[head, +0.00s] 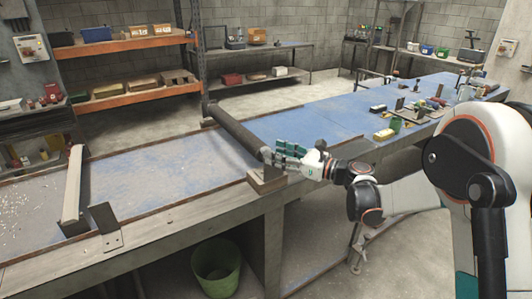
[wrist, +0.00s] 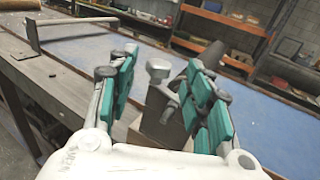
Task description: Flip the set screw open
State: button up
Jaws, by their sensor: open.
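My gripper (head: 287,151) reaches over the near edge of the blue-topped bench, at the near end of a long dark tube (head: 236,131). In the wrist view my gripper (wrist: 162,64) is open, with its green-padded fingers spread to left and right. The set screw (wrist: 159,71), a grey metal piece with a blocky head, shows between the fingers, beyond my palm. I cannot see either finger touching it. It stands at a metal holder (wrist: 160,117) at the tube's near end. The right finger hides part of the holder and the tube (wrist: 212,54).
The blue bench top (head: 150,170) is largely bare left of the tube. A second bar (head: 73,185) and an upright metal plate (head: 106,227) stand at the left. Small items and a green cup (head: 396,124) lie at the right. A green bin (head: 216,266) sits below.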

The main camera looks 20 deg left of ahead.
jog(key=shift+b+x, duration=0.45)
jog(key=shift+x, duration=2)
jog(key=c, duration=1.1)
